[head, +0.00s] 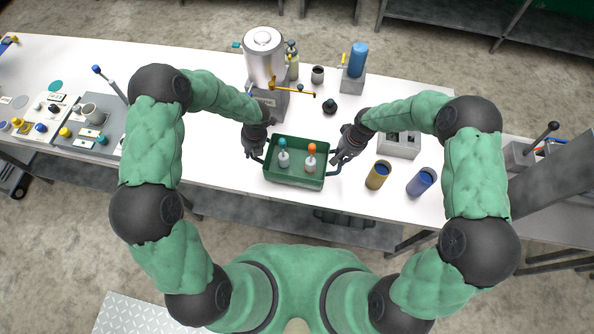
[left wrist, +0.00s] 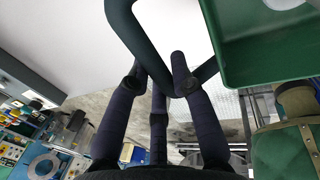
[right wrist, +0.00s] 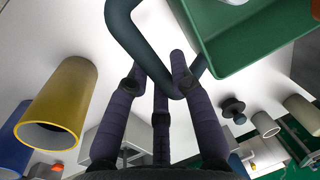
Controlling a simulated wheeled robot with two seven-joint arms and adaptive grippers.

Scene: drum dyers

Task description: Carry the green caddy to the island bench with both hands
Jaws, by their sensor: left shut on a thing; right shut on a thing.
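The green caddy (head: 294,180) is a shallow tray with a looped handle at each short end. In the head view it is at the front edge of the white bench (head: 220,165). My left gripper (head: 257,152) is shut on the left handle, also seen in the left wrist view (left wrist: 135,35). My right gripper (head: 341,157) is shut on the right handle, also seen in the right wrist view (right wrist: 130,35). I cannot tell whether the caddy touches the bench.
A silver tank (head: 264,60) stands behind the caddy. A yellow cup (head: 378,175) and a blue cup (head: 422,181) stand to its right, with a grey block (head: 400,147) behind them. A grey board (head: 90,130) with small items lies at left.

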